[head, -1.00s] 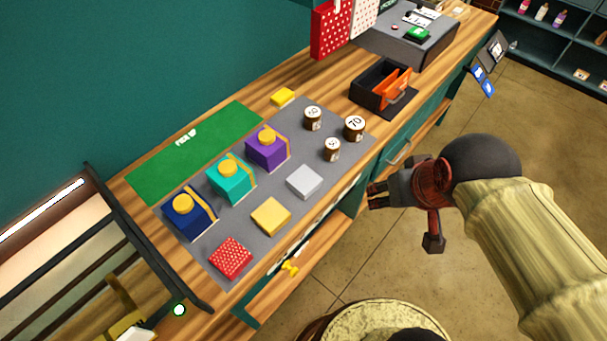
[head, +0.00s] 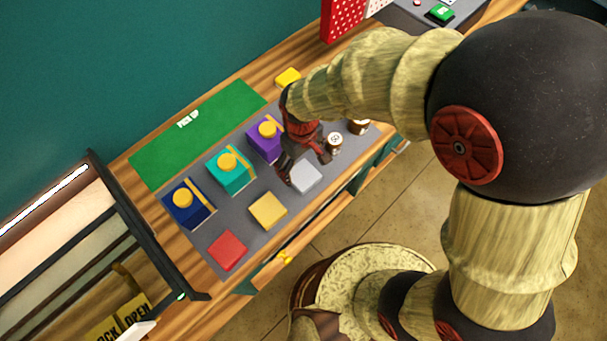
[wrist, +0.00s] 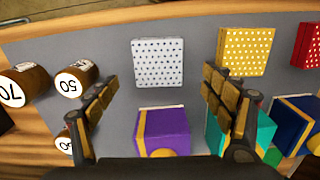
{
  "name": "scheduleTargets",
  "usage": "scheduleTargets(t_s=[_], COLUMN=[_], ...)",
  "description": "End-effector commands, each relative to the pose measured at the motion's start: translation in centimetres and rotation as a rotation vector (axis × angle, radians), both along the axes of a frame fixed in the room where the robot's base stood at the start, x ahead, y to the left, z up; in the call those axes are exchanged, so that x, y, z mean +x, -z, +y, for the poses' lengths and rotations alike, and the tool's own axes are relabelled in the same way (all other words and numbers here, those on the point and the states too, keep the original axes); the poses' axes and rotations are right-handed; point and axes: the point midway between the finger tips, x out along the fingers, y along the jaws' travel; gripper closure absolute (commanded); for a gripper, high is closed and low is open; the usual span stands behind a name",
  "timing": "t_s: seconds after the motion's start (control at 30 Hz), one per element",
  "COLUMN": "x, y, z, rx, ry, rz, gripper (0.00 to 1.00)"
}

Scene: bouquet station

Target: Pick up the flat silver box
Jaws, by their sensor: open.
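The flat silver box (head: 305,176) lies on the grey mat (head: 238,213), right of the flat yellow box (head: 268,210). In the wrist view the silver box (wrist: 158,62) shows a dotted top and lies ahead of and between the fingers. My gripper (head: 306,170) is open and empty, just above and beside the silver box; it also shows in the wrist view (wrist: 160,100). One finger hides part of the box's upper left edge in the head view. I see no contact in the wrist view.
A flat red box (head: 228,250) lies at the left. Numbered jars (head: 334,141) stand close to the right of my gripper. A green pick-up mat (head: 190,135) is clear.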

Motion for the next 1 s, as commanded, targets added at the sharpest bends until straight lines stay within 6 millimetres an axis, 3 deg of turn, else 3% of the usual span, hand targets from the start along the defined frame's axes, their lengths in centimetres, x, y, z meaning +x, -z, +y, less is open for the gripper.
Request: scheduleTargets(t_s=[0.43, 0.73, 1.0], x=[0.1, 0.1, 0.1], y=[5.4, 5.7, 5.7], z=[-0.4, -0.4, -0.4], rx=[0.0, 0.001, 0.001], ry=[0.001, 0.001, 0.002], rz=[0.0, -0.001, -0.001], gripper=[0.18, 0.18, 0.33])
